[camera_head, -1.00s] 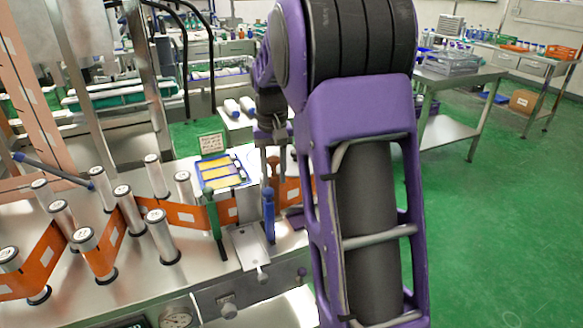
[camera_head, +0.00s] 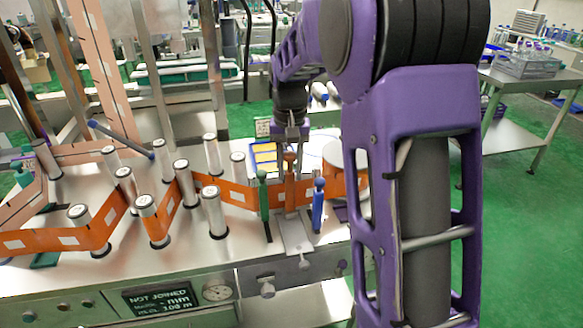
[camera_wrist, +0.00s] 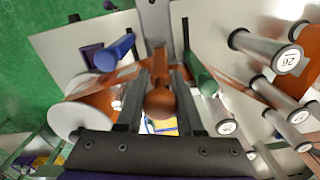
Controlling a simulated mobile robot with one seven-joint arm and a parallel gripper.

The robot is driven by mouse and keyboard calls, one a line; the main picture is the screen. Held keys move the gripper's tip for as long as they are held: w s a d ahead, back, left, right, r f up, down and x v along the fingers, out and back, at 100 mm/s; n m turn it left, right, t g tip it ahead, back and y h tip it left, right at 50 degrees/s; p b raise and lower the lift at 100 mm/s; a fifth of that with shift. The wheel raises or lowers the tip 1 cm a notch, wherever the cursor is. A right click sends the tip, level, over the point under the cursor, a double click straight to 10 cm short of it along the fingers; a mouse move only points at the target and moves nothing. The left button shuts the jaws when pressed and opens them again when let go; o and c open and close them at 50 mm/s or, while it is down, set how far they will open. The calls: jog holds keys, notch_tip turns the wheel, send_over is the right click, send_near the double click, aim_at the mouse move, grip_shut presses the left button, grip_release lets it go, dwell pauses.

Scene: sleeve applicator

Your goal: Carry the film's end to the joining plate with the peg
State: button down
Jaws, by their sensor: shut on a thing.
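My gripper (camera_head: 289,140) is shut on an upright brown-orange peg (camera_head: 290,170). The wrist view also shows the peg (camera_wrist: 160,100) between the two fingers. The peg stands between the green clamp handle (camera_head: 264,200) and the blue clamp handle (camera_head: 318,205), at the back of the metal joining plate (camera_head: 296,238). Orange film (camera_head: 238,194) runs from the rollers on the left to the green handle. More orange film (camera_head: 305,190) runs from the peg toward the supply roll (camera_head: 346,158) on the right. Whether the peg touches the plate is hidden.
Several upright metal rollers (camera_head: 213,212) crowd the left of the bench. A blue-and-yellow tray (camera_head: 264,158) stands behind the plate. A dark display (camera_head: 160,300) on the front reads "NOT JOINED". Green floor (camera_head: 530,235) is clear at right.

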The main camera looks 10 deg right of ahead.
aim_at(290, 153)
jog(key=shift+f, duration=0.1)
dwell(0.3)
jog(key=shift+f+b, duration=0.4)
jog(key=shift+f, duration=0.55)
grip_release()
dwell(0.5)
jog(key=shift+r, duration=0.1)
jog(key=shift+r+p, duration=3.3)
jog(key=shift+r, duration=0.65)
